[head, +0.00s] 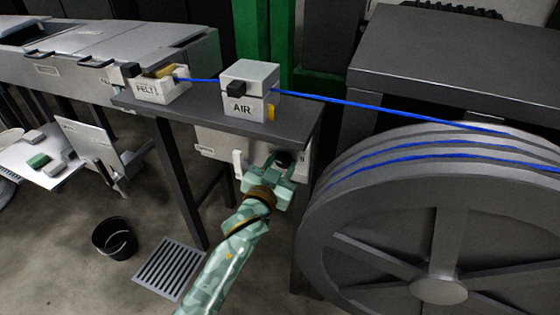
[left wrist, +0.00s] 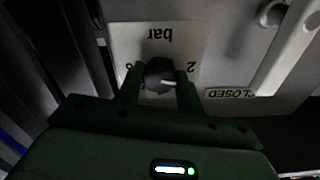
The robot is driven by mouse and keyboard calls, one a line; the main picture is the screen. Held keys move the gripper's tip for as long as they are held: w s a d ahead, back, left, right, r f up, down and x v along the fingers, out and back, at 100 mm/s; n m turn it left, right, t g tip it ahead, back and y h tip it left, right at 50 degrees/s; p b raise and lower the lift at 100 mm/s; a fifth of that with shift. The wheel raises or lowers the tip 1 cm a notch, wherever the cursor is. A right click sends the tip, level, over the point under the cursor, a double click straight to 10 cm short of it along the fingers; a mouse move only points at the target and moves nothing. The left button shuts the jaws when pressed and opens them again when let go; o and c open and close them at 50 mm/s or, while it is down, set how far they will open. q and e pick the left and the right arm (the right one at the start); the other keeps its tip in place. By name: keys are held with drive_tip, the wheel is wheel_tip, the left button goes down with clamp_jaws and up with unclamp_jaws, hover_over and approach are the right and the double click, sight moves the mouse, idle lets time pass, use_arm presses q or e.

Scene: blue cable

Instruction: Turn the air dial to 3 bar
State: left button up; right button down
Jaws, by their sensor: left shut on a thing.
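The dark round air dial (left wrist: 160,75) sits on a white plate (left wrist: 185,35) marked "bar", which appears upside down in the left wrist view. A "2" shows at the dial's right, and a partly covered figure at its left. A short white pointer line on the dial points right and slightly down in that view. My left gripper (left wrist: 159,92) is shut on the dial, one finger on each side. In the head view the left gripper (head: 277,168) is at the panel under the table, and the dial (head: 283,157) is mostly hidden. My right gripper is not in view.
A white lever (left wrist: 292,45) with a "CLOSED" label (left wrist: 230,92) is close beside the dial. Above, the AIR box (head: 248,88) and FELT box (head: 155,88) stand on the table (head: 205,108) with the blue cable (head: 370,106) running through. A large reel (head: 340,225) stands close at right.

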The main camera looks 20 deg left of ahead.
use_arm(q)
drive_tip(key=m+p, duration=0.1)
drive_tip(key=m, duration=0.1)
drive_tip(key=shift+r+m, duration=0.1)
drive_tip(key=shift+m, duration=0.2)
drive_tip(key=shift+m+p, duration=0.7)
drive_tip(key=shift+m, duration=0.7)
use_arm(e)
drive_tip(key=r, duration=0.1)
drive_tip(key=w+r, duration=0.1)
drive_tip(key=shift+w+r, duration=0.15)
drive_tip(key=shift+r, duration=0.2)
use_arm(q)
drive_tip(key=shift+f+m, duration=0.2)
drive_tip(key=shift+m, duration=0.2)
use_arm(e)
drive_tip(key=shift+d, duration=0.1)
use_arm(q)
drive_tip(key=o, duration=1)
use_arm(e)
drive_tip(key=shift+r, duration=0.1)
